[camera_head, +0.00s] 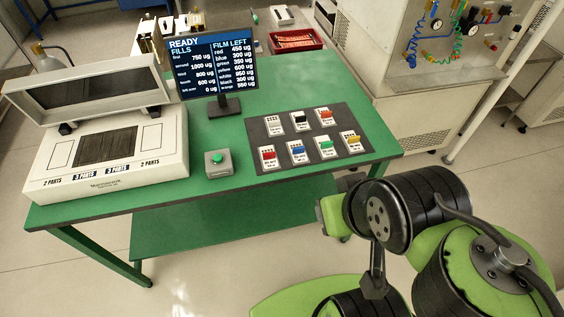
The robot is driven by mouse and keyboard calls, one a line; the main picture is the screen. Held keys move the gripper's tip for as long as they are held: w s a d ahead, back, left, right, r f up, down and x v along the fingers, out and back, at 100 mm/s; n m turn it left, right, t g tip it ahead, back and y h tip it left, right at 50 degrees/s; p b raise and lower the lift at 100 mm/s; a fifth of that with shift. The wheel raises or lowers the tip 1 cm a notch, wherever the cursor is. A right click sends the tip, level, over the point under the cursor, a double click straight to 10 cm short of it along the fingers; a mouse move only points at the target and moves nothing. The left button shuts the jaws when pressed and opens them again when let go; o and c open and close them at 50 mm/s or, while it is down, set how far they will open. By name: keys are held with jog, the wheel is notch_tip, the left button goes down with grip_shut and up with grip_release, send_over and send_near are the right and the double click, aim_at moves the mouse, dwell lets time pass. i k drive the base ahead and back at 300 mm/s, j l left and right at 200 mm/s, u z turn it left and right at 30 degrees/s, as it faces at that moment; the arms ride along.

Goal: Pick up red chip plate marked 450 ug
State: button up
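The red chip plate (268,155) is a small white card with a red top part. It lies at the front left corner of a dark grey mat (283,131) on the green table. The print on the card is too small to read. The monitor (213,68) lists red as 450 ug under "FILM LEFT". My arm, green with black joints, is at the lower right, in front of the table and apart from the plate. I cannot make out my gripper's fingers in this view.
Beside the red plate are blue (299,152), green (326,147) and yellow (353,142) plates. White (275,125), black (300,121) and orange (325,117) plates lie behind. A green button box (217,163) and a large white machine (108,150) stand left.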

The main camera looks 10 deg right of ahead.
aim_at(269, 155)
jog(key=i+j+z, duration=0.15)
jog(key=j, duration=0.4)
jog(key=i+j+z, duration=0.2)
jog(key=j, duration=0.35)
jog(key=i+j+z, duration=0.15)
jog(key=j, duration=0.45)
jog(key=j+z, duration=0.15)
jog(key=j, duration=0.45)
